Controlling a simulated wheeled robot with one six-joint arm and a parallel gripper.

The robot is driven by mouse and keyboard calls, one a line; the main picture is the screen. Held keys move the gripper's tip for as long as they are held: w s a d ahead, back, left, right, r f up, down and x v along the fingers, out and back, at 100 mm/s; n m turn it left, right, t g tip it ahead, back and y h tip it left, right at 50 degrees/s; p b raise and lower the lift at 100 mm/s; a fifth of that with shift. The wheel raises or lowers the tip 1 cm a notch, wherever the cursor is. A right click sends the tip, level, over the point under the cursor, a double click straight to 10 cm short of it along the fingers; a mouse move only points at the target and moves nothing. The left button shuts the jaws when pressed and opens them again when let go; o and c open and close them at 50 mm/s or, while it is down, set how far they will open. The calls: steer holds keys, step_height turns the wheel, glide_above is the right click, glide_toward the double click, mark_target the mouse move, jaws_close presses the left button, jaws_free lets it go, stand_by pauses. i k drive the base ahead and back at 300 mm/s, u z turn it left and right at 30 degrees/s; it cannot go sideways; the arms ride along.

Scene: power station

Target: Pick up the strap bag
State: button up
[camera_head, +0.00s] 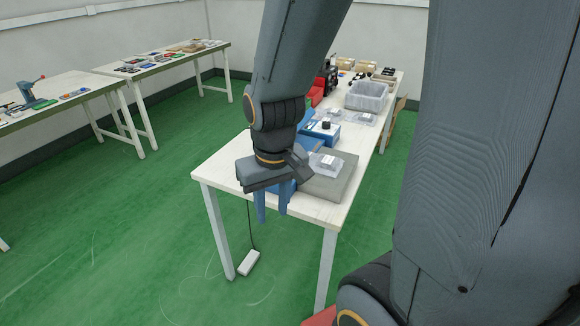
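My gripper (271,205) points down in front of the white table's near edge, with its two blue fingers apart and nothing seen between them. A small clear bag or pack (326,164) lies on a grey box (332,182) just right of my gripper. More clear packs (361,118) lie farther back. I cannot tell which of these, if any, is the strap bag. My gripper and wrist hide part of the table top and the blue things behind them.
The long white table (218,175) also bears a blue box (322,132) and a clear bin (367,96). A white power strip (249,262) lies on the green floor. Two more work tables (70,104) stand at left. Open floor lies between.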

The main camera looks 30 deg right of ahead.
mark_target(326, 165)
steer(key=u, duration=0.9)
steer(key=k, duration=0.7)
steer(key=z, duration=1.15)
steer(key=i, duration=1)
steer(key=z, duration=0.05)
